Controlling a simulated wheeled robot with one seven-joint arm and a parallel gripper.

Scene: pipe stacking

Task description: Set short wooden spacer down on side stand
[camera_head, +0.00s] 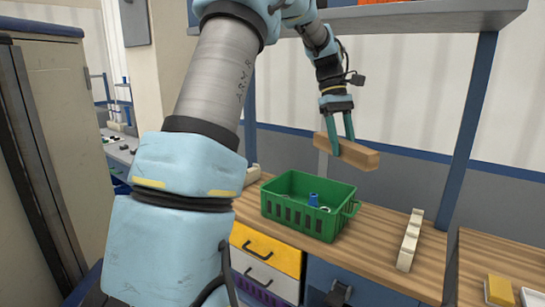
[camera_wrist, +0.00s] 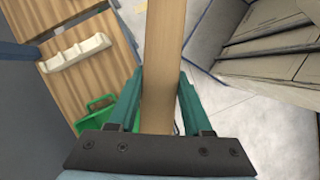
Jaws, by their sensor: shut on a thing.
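The short wooden spacer (camera_head: 362,157) is a brown rectangular block. My gripper (camera_head: 340,147) is shut on it with teal fingers and holds it in the air above the back of the workbench. In the wrist view the spacer (camera_wrist: 163,45) runs lengthwise between the two fingers of my gripper (camera_wrist: 161,92) and extends past the top edge. A separate wood-topped surface (camera_head: 466,285) shows at the lower right of the head view, with a yellow-topped block and a white piece on it. I cannot tell for sure whether it is the side stand.
A green crate (camera_head: 285,210) with a blue part inside stands on the workbench (camera_head: 375,225) below the spacer. A cream notched rack (camera_head: 409,240) lies to its right; it also shows in the wrist view (camera_wrist: 75,52). A blue post (camera_head: 468,130) and an overhead shelf (camera_head: 430,14) are nearby.

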